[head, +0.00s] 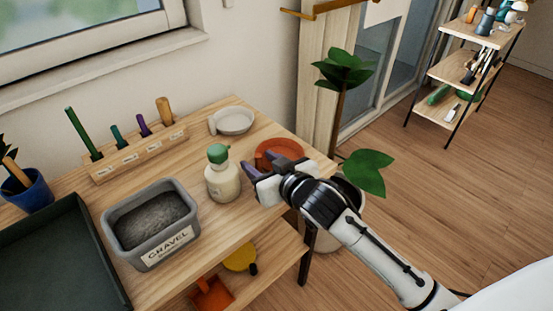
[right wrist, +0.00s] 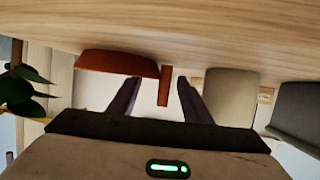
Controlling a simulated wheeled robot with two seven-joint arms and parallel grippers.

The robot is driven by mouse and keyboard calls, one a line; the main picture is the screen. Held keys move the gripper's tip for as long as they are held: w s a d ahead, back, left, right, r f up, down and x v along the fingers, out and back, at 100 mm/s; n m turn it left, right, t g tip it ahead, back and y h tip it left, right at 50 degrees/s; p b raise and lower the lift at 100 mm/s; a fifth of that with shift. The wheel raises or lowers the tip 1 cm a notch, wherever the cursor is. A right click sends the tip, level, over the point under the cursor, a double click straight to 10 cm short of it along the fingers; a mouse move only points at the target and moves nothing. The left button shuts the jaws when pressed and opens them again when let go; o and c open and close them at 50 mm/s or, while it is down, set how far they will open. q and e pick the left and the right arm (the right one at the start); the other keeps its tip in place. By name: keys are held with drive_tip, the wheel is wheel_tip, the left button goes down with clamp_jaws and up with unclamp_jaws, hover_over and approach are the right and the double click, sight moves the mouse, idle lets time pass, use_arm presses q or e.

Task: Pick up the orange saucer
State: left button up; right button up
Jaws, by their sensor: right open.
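The orange saucer (head: 277,147) lies near the right end of the wooden table, partly hidden behind my right gripper (head: 266,166). The right gripper is open, just in front of the saucer and low over the table. In the right wrist view, which is upside down, the saucer (right wrist: 118,63) shows to the left of the open fingers (right wrist: 160,86). A narrow orange upright piece (right wrist: 165,87) stands between the fingertips; it looks like a tab of the saucer. I cannot tell whether a finger touches it. My left gripper is not in view.
A cream bottle with a green cap (head: 222,175) stands just left of the gripper. A white dish (head: 232,120) sits behind, and a grey gravel bin (head: 151,222) farther left. A plant (head: 345,75) rises beyond the table's right edge.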

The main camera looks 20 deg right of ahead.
clamp_jaws()
drive_tip(key=shift+r, duration=0.1)
